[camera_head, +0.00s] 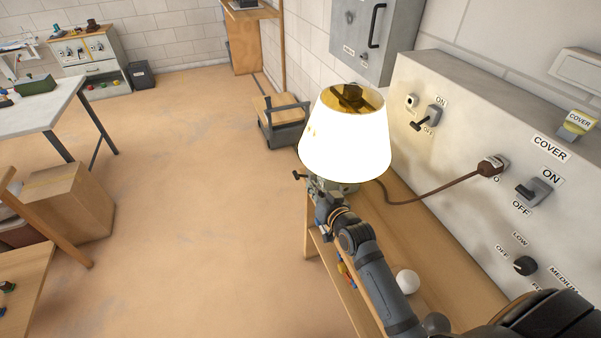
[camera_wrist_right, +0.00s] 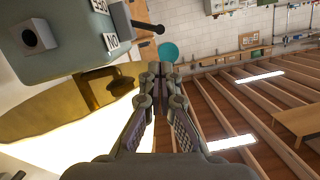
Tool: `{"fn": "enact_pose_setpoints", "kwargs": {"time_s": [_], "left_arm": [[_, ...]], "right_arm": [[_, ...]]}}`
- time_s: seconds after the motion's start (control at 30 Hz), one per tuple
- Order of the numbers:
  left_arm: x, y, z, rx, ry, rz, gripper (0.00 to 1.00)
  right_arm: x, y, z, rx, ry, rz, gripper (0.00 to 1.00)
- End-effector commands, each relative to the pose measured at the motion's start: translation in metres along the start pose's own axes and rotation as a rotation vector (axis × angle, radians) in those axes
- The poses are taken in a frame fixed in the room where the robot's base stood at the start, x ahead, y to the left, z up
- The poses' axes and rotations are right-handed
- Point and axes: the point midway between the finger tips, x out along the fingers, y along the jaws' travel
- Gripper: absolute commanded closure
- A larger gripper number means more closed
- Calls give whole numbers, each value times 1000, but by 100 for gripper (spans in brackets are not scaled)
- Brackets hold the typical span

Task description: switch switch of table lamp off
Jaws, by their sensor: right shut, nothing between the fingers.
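The table lamp has a glowing white shade (camera_head: 345,140) and is lit. Its grey-green base (camera_head: 345,187) is partly hidden under the shade. In the right wrist view the base (camera_wrist_right: 75,35) is upside down at the upper left, with ON and OFF labels. The lamp's switch lever (camera_wrist_right: 145,25) is dark, with a round knob, and sticks out from the base beside the ON label. My right gripper (camera_head: 322,194) is at the base, under the shade. In the wrist view its closed, empty fingertips (camera_wrist_right: 160,70) are just off the lever, with a visible gap. My left gripper is out of view.
The lamp stands on a wooden table (camera_head: 455,260) against a wall panel (camera_head: 455,140) with several labelled switches. A brown cord (camera_head: 430,196) runs to a plug in the panel. A white ball (camera_head: 407,281) lies near my right arm. Open floor (camera_head: 210,200) lies left.

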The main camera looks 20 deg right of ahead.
Motion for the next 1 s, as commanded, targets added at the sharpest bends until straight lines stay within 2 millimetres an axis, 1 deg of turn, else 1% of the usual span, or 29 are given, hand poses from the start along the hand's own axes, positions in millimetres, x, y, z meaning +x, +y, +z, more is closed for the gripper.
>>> {"fn": "enact_pose_setpoints", "kwargs": {"time_s": [0.07,0.2,0.3,0.43,0.6,0.73,1.0], "left_arm": [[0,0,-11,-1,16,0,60],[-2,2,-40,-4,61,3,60],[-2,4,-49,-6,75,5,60],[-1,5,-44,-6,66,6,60],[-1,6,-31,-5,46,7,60],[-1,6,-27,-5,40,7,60],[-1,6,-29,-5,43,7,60]], "right_arm": [[12,0,-1,2,2,0,100],[40,-1,-2,2,1,0,100],[59,-1,-1,2,2,-1,100],[78,0,-1,0,1,0,100],[91,-1,-1,0,2,-1,100],[93,0,0,0,1,0,100],[93,0,0,-2,1,0,100]]}}
